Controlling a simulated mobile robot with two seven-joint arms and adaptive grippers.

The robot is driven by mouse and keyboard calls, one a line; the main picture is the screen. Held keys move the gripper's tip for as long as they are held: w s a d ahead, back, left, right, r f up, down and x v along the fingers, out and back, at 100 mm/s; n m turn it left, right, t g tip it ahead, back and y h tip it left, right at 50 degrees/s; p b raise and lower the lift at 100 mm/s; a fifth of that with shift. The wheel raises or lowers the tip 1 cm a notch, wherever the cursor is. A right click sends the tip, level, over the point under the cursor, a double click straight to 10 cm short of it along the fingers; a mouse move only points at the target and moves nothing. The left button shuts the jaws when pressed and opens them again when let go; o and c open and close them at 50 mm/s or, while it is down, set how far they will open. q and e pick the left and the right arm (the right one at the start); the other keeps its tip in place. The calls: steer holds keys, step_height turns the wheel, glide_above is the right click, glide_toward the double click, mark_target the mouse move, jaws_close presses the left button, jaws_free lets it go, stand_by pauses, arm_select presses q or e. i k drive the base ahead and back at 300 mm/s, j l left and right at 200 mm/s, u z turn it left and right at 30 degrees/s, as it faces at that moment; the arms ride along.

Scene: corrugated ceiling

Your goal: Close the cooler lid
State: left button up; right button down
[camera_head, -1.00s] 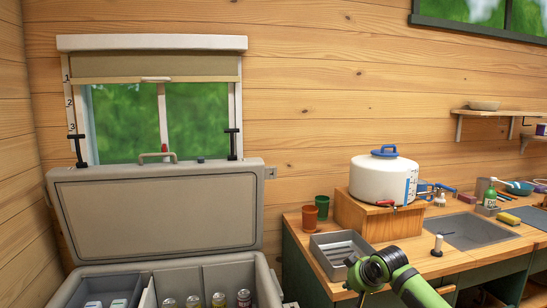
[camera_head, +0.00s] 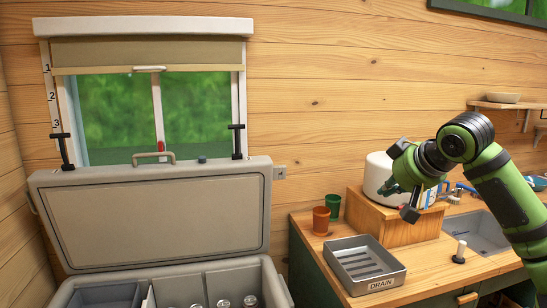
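The grey cooler (camera_head: 272,284) stands at the lower left, its near part cut off by the frame. Its lid (camera_head: 160,215) is raised and leans back toward the window, with a handle (camera_head: 153,158) on its upper edge. Several cans (camera_head: 222,303) and dividers show inside the open cooler. My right gripper (camera_head: 398,200) is raised over the counter in front of the white water container, well right of the lid and touching no part of the cooler. Its fingers are small and seen at an angle, so their opening is unclear. My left gripper is out of view.
The wooden counter (camera_head: 440,266) right of the cooler holds a drain tray (camera_head: 392,268), an orange cup (camera_head: 321,221), a green cup (camera_head: 333,206) and a wooden box (camera_head: 385,222) under the white container (camera_head: 377,172). A sink (camera_head: 478,232) lies farther right. A window (camera_head: 120,115) is behind the lid.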

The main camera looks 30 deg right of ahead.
mark_target(101, 218)
steer(key=i, duration=1.6)
